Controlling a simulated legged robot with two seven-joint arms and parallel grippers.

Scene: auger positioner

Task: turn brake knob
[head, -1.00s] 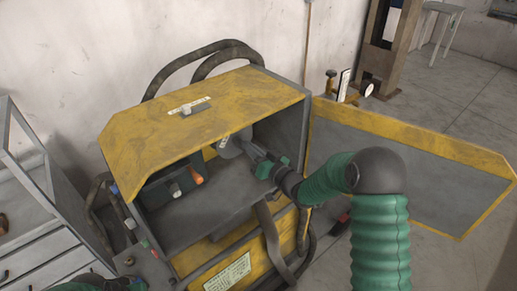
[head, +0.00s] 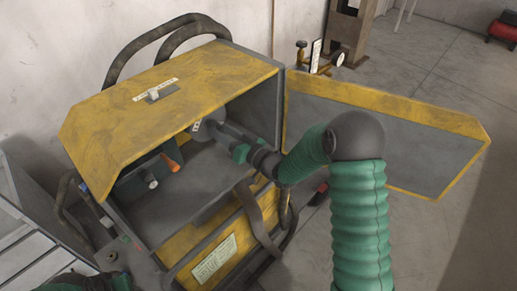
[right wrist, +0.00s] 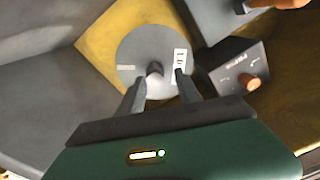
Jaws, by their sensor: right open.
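In the right wrist view, a round grey disc (right wrist: 130,50) with a small dark central knob (right wrist: 155,69) and white labels sits in front of a yellow panel. To its right is a dark box with an orange knob (right wrist: 250,82). I cannot read which label marks the brake knob. My right gripper (right wrist: 160,80) is open, its two fingers flanking the central knob in the picture; contact is not clear. In the head view, my right gripper (head: 217,127) reaches into the open yellow cabinet (head: 200,78) beside the disc (head: 203,133). My left gripper is not clearly visible.
Inside the cabinet, an orange handle (head: 170,162) and a white knob (head: 151,183) lie left of my right gripper. The open door (head: 385,135) spreads to the right. A grey drawer unit (head: 35,240) stands left.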

